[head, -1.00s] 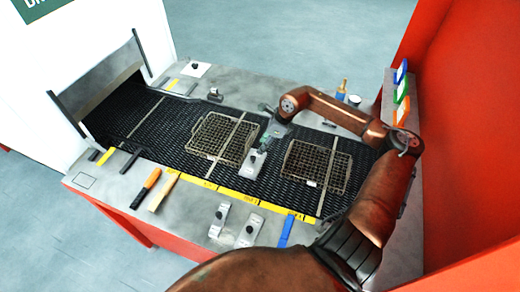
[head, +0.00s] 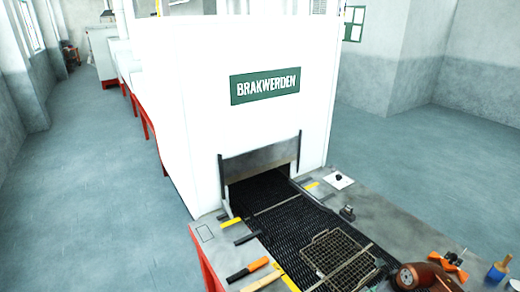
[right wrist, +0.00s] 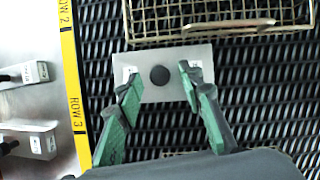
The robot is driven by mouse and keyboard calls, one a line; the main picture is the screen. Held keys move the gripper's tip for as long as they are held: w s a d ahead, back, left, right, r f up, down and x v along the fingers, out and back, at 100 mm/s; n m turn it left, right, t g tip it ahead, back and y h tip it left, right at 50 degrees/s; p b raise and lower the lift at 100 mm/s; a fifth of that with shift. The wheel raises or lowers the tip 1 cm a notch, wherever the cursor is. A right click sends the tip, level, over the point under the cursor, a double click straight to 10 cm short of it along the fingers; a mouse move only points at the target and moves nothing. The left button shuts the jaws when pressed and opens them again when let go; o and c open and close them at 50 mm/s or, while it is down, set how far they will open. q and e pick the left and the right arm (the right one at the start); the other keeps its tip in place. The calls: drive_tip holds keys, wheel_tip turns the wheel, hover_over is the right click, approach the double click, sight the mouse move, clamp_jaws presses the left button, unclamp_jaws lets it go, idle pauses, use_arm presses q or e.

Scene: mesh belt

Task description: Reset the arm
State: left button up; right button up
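In the right wrist view my right gripper (right wrist: 160,77) has two green fingers spread apart. Between and just beyond the fingertips is a grey plate (right wrist: 160,56) with a round black knob (right wrist: 159,75), over the black mesh belt (right wrist: 255,85). I cannot tell whether the fingers touch the plate; nothing is clamped between them. In the head view only part of my reddish-brown right arm (head: 422,277) shows, at the bottom right. My left gripper is not in view.
A wire basket (head: 338,258) sits on the belt (head: 268,190), which runs into the opening of a white oven (head: 200,110). An orange-handled tool (head: 250,270) lies on the left border. A blue container (head: 496,272) stands at right. Floor is open on both sides.

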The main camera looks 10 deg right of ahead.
drive_tip(key=shift+w+x, duration=0.25)
drive_tip(key=shift+x, duration=0.8)
drive_tip(key=shift+s+r+b, duration=0.1)
drive_tip(key=shift+r+b, duration=0.3)
drive_tip(key=shift+r, duration=0.4)
drive_tip(key=shift+s+a+r, duration=0.1)
drive_tip(key=shift+a+r, duration=0.05)
drive_tip(key=shift+r, duration=0.45)
drive_tip(key=shift+f, duration=0.1)
